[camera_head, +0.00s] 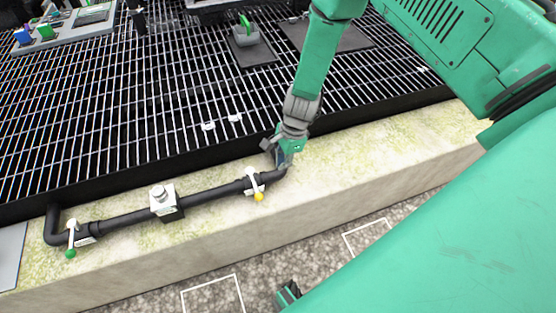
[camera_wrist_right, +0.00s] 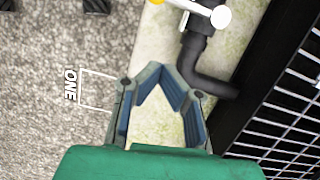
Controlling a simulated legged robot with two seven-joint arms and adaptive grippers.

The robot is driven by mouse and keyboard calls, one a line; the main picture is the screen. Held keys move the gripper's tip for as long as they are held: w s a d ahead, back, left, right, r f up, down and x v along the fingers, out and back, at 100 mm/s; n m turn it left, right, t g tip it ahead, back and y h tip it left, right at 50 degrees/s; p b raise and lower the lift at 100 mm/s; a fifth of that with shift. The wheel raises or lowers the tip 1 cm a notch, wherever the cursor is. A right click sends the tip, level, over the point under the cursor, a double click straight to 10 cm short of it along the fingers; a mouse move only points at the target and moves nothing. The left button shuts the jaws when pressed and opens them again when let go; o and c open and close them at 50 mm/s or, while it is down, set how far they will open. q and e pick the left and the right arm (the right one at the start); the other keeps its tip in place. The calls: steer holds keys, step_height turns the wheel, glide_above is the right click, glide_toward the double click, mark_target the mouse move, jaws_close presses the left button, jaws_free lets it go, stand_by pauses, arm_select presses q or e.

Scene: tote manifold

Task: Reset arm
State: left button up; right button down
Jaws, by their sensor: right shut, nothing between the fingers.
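My right arm comes down from the top of the head view. Its gripper (camera_head: 281,156) is beside the right-hand bend of the black pipe (camera_head: 215,194); I cannot tell whether they touch. In the right wrist view the gripper (camera_wrist_right: 160,78) shows blue-lined fingers, shut with nothing held. The pipe's bent end (camera_wrist_right: 205,80) is just beyond and to the right of the fingers. A white valve handle with a yellow tip (camera_head: 256,188) sits on the pipe near the gripper.
The pipe lies on a pale stone ledge (camera_head: 390,153), beside a black metal grating (camera_head: 110,110). A white handle with a green tip (camera_head: 71,243) is at the pipe's left end. A white-topped fitting (camera_head: 162,197) sits mid-pipe. Gravelly ground (camera_head: 260,262) lies below the ledge.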

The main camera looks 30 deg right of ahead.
steer(key=s+a+r+n+h, duration=0.1)
steer(key=s+r+n+h, duration=0.1)
steer(key=s+n, duration=1.8)
steer(key=s, duration=0.5)
steer(key=shift+s+a+h, duration=0.3)
steer(key=shift+a, duration=0.05)
